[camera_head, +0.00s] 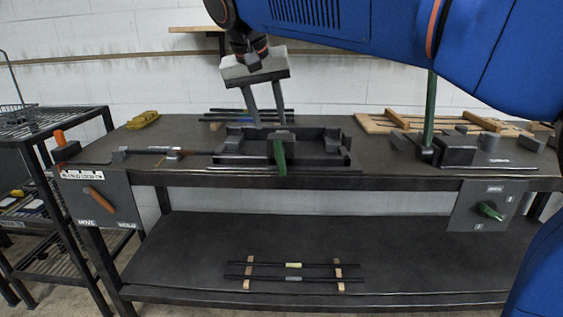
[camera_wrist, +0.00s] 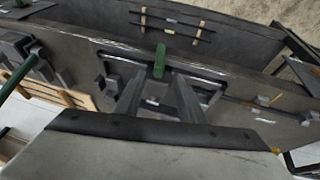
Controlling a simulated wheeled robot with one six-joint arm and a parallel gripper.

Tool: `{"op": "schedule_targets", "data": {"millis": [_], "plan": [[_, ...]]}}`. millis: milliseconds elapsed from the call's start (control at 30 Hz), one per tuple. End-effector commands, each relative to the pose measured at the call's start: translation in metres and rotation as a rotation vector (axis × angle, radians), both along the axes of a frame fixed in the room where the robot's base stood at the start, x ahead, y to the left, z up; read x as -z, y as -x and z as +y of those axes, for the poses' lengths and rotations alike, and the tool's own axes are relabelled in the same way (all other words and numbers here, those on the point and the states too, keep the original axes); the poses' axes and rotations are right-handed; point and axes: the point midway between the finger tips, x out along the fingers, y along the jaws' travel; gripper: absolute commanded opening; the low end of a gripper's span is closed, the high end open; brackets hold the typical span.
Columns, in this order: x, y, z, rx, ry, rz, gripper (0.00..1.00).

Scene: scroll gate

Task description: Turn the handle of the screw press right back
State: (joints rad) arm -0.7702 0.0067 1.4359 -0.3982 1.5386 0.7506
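My gripper (camera_head: 267,122) hangs over the middle of the bench with its two fingers apart and nothing between them. It points down at a low dark frame (camera_head: 345,155) with a short green handle (camera_head: 279,155) on its front side. In the wrist view that green handle (camera_wrist: 160,62) lies just beyond the open fingers (camera_wrist: 158,85), apart from them. A tall green lever (camera_head: 430,108) stands upright at a dark block on the right. An orange handle (camera_head: 60,138) tilts at the bench's left end, near a rod. No label names the screw press, so I cannot tell which handle is its own.
A left front panel (camera_head: 120,205) has an orange lever; a right front panel (camera_head: 465,212) has a green knob. A wooden frame (camera_head: 375,122) lies at the back right, a yellow piece (camera_head: 143,119) at the back left. Wire shelving (camera_head: 45,125) stands left. Rods lie on the lower shelf.

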Motion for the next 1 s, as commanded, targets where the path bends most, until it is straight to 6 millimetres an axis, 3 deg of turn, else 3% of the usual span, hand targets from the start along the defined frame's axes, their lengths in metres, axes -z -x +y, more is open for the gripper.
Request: {"op": "schedule_targets", "data": {"millis": [700, 1000], "plan": [[0.114, -0.047, -0.023, 0.001, 0.002, 0.003, 0.36], [0.141, -0.058, -0.028, 0.001, 0.001, 0.001, 0.36]]}}
